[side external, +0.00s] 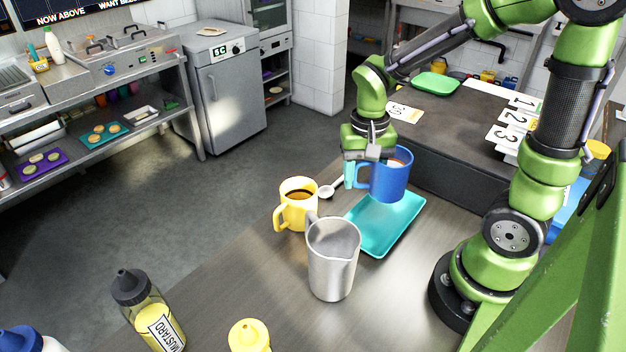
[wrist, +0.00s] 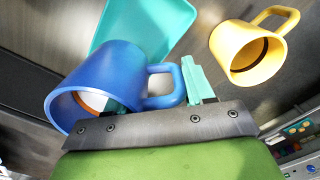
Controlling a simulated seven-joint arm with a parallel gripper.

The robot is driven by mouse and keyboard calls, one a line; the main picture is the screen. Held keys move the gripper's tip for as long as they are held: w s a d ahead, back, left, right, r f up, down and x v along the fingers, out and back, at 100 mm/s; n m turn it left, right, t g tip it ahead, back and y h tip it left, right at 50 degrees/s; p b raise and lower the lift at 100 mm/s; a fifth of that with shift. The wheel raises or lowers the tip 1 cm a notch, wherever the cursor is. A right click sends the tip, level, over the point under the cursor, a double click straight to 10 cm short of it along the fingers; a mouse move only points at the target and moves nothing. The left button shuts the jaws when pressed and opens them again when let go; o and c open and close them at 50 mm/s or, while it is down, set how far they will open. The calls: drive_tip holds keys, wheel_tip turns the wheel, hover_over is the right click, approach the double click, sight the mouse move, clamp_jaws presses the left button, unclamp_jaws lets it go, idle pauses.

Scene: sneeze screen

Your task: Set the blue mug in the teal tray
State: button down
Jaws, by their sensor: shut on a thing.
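The blue mug (side external: 392,183) has brown liquid in it and looks upright at the far end of the teal tray (side external: 376,238). My gripper (side external: 358,172) is shut on the blue mug at its handle side. In the wrist view, the mug (wrist: 112,72) overlaps the near part of the tray (wrist: 150,25). One teal finger of my gripper (wrist: 160,95) shows beyond the handle, and the other is partly hidden at the mug's rim. I cannot tell whether the mug's base touches the tray. The visible tray surface is empty.
A yellow mug (side external: 297,207) with dark liquid and a metal pitcher (side external: 333,275) stand left of the tray. A mustard bottle (side external: 158,320) stands at the front left. A dark raised counter (side external: 450,165) stands behind the tray.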

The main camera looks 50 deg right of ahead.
wheel_tip(320, 180, down, 8)
drive_tip(key=shift+f, duration=0.1)
idle(0.4)
drive_tip(key=shift+f, duration=0.15)
drive_tip(key=shift+c, duration=2.1)
unclamp_jaws()
wheel_tip(320, 180, up, 12)
drive_tip(key=s+a+r+n+t+y, duration=0.1)
drive_tip(key=s+a+r+n+t, duration=0.1)
drive_tip(key=r, duration=0.3)
drive_tip(key=s+a+r+n+t+y, duration=0.1)
drive_tip(key=s+a+r+n+t, duration=0.1)
drive_tip(key=a+r+n+t, duration=0.1)
drive_tip(key=shift+a+r+t, duration=0.3)
drive_tip(key=shift+r+t, duration=0.55)
drive_tip(key=shift+t, duration=0.25)
drive_tip(key=shift+s, duration=0.1)
